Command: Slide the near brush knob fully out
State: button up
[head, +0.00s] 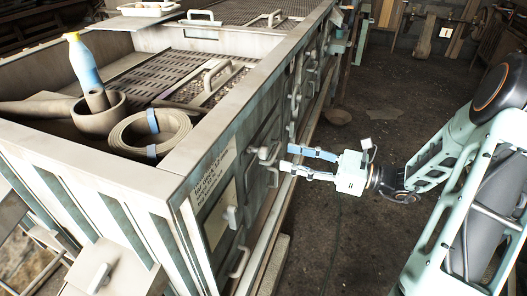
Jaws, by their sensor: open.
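Several pale knobs and handles stick out from the side panel of the large pale cabinet (158,178). A knob (266,154) is just left of my gripper's fingertips, with a curved handle (273,178) below it. A paler knob (232,217) is lower and nearer on the same side. I cannot tell for sure which one is the near brush knob, or how far any is out. My gripper (287,157) is open and points left at the panel. Its blue-grey fingers are apart, with nothing seen between them. Contact with the panel cannot be made out.
On the cabinet top are a blue bottle (84,66), a brown bowl (100,116), a coiled belt (150,134) and perforated plates (205,70). A bar handle (240,262) is low on the side. Dark floor (350,235) lies open to the right.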

aim_at(265, 152)
jog(key=x, duration=0.8)
jog(key=shift+a, duration=0.1)
grip_shut()
